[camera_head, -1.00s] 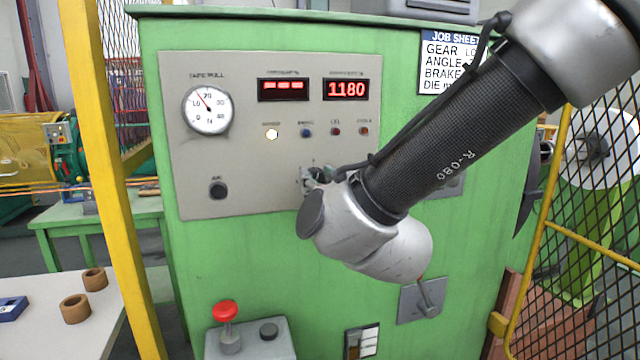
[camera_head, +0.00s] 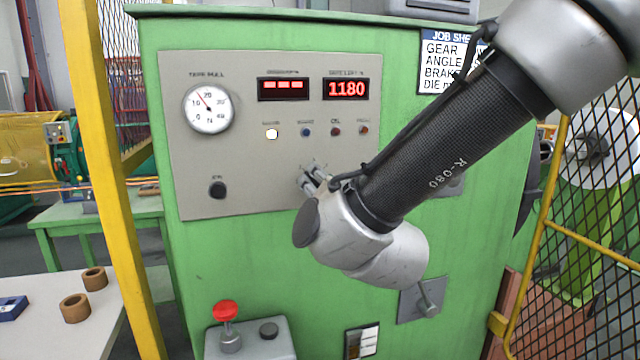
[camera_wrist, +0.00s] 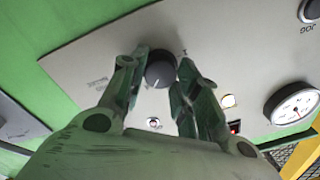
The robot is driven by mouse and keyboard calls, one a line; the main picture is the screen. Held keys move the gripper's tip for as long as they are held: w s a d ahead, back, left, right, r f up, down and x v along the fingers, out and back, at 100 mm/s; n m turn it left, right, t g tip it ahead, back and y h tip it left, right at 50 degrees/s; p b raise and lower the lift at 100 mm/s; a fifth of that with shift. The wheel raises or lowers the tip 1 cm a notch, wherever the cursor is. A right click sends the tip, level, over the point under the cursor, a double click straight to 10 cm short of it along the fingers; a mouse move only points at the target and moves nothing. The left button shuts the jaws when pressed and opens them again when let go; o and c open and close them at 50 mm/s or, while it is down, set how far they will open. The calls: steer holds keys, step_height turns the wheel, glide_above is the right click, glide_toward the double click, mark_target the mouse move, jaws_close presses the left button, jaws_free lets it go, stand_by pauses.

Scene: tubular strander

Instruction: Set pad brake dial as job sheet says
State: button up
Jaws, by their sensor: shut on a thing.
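A black dial (camera_wrist: 160,68) with a pale pointer line is on the grey control panel (camera_head: 260,185). In the wrist view it sits between the fingertips of my gripper (camera_wrist: 157,75), which is shut on it. The job sheet (camera_head: 440,62) hangs at the upper right. It shows GEAR, ANGLE, BRAKE and DIE lines, but my arm covers their values.
Yellow posts and mesh (camera_head: 585,240) flank the green cabinet.

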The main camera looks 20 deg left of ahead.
stand_by(0.3)
steer(key=o, duration=1)
steer(key=shift+o, duration=0.2)
steer(key=v, duration=1.2)
